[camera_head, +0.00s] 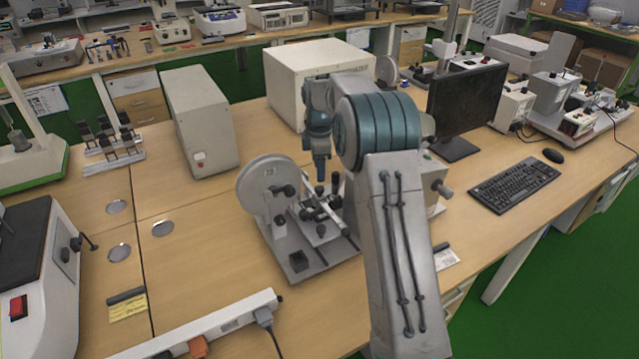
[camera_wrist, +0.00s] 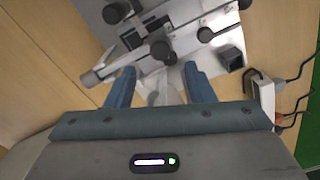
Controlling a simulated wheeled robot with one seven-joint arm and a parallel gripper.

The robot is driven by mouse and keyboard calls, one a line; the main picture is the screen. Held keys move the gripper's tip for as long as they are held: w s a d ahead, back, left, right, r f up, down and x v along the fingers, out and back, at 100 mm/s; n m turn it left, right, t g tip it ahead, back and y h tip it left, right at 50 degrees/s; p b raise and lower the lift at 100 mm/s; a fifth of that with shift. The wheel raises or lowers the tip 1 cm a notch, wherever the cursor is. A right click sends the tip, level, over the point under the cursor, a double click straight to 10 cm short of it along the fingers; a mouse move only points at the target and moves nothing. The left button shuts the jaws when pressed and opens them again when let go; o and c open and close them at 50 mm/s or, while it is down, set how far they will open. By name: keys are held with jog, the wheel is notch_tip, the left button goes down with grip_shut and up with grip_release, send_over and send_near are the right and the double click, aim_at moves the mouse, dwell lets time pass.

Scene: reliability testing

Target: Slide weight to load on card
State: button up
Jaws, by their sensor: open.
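The tester (camera_head: 300,255) stands on the bench, with a round grey dial plate (camera_head: 265,190), black knobs and a slanted metal beam. My gripper (camera_head: 321,175) points down over it. In the wrist view the blue fingers of my gripper (camera_wrist: 160,82) are apart, just beside the metal beam (camera_wrist: 108,72). Black knobs (camera_wrist: 161,50) sit along the beam; I cannot tell which part is the sliding weight. A yellow card (camera_head: 128,310) with a dark bar on it lies at the front left. A white card (camera_head: 446,260) lies right of my arm. Their writing is too small to read.
A power strip (camera_head: 215,325) crosses the front of the bench. A beige box (camera_head: 200,120) and a larger white box (camera_head: 310,75) stand behind the tester. A monitor (camera_head: 465,100) and keyboard (camera_head: 517,186) are to the right. The bench left of the tester is mostly clear.

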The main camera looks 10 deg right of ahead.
aim_at(319, 188)
jog(key=shift+f+p, duration=0.3)
jog(key=shift+f, duration=2.9)
